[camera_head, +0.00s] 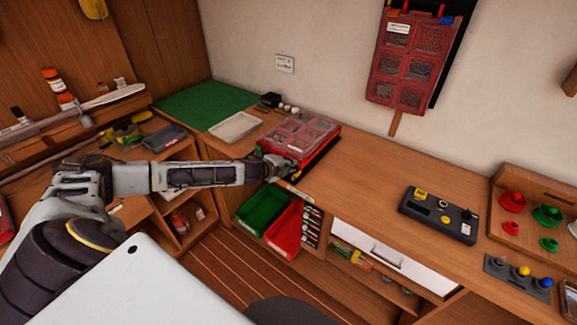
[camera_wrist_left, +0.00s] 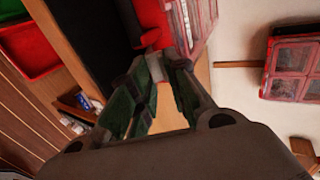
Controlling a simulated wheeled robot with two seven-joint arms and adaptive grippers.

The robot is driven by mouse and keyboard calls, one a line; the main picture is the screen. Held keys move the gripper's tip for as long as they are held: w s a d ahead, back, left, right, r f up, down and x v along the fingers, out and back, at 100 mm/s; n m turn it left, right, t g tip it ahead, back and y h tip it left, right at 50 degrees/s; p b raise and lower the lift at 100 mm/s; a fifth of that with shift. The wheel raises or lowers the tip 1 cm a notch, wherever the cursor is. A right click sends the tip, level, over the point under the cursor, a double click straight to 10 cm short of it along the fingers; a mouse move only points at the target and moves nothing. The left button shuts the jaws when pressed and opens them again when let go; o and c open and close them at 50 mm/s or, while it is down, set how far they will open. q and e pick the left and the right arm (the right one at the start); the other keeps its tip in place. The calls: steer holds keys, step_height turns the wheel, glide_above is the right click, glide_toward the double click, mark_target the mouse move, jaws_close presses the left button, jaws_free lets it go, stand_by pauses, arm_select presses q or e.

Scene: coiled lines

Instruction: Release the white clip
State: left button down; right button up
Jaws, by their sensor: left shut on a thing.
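A red case with a clear compartment lid (camera_head: 303,132) lies on the wooden bench, its lid down. My left gripper (camera_head: 287,170) is at the case's front edge, on the side facing me. In the left wrist view, my left gripper (camera_wrist_left: 160,62) has its green-padded fingers close together at the red case (camera_wrist_left: 196,24). A small pale piece, which looks like the white clip (camera_wrist_left: 156,69), shows between the fingertips, mostly hidden by them. A red tab (camera_wrist_left: 151,38) is just beyond the tips. My right gripper is not in view.
A pale tray (camera_head: 235,127) and a green mat (camera_head: 205,104) lie left of the case. Green (camera_head: 262,207) and red bins (camera_head: 286,229) sit below the bench edge. A dark control box (camera_head: 438,215) stands to the right, with clear bench between.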

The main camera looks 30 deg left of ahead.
arm_select(q)
steer(key=c, duration=1.4)
jaws_free()
steer(key=shift+s, duration=0.1)
steer(key=shift+v, duration=5.9)
steer(key=shift+a, duration=0.1)
